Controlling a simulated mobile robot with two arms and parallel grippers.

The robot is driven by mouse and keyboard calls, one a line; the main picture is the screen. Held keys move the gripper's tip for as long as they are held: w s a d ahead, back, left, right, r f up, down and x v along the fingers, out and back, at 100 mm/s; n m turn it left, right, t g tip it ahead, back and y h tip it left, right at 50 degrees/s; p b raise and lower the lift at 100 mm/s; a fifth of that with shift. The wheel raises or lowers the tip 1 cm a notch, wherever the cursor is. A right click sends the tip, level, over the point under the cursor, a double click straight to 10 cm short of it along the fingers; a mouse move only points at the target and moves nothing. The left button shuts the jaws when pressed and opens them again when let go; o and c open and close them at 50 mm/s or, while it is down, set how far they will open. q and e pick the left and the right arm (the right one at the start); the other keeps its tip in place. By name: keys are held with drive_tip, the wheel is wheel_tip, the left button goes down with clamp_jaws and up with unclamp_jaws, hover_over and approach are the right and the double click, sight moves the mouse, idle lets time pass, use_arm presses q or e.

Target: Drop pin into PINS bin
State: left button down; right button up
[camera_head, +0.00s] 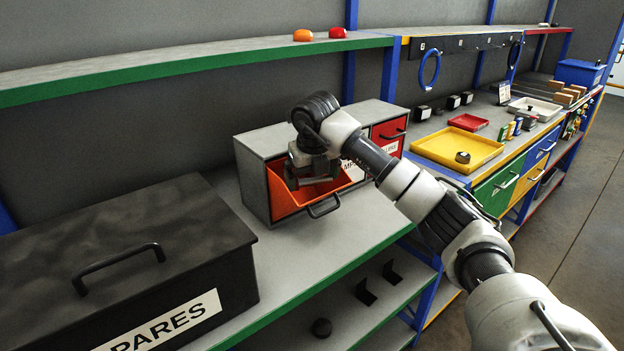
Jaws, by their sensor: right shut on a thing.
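A grey cabinet (262,138) with tilt-out bins stands on the work surface. Its left bin, an orange one (283,198), is tipped open with a dark handle at its front. A red bin (388,132) on the right is closed. White labels on the cabinet front are partly hidden by my arm, and I cannot read PINS on them. My right gripper (312,180) points down over the opening of the orange bin. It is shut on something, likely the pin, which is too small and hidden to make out. My left gripper is out of view.
A black SPARES box (130,250) with a handle stands at the left front. A green-edged shelf (180,65) runs above, bearing orange and red domes. A yellow tray (455,148) and red tray (468,122) lie further right. Black brackets rest on the lower shelf.

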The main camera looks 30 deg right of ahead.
sight(312, 179)
drive_tip(key=shift+x, duration=0.85)
drive_tip(key=shift+s+f, duration=0.1)
drive_tip(key=shift+a, duration=0.1)
drive_tip(key=shift+f, duration=0.6)
drive_tip(key=o, duration=0.6)
drive_tip(key=shift+r, duration=0.15)
drive_tip(key=b+v, duration=0.1)
drive_tip(key=v, duration=1.2)
drive_tip(key=shift+r, duration=0.1)
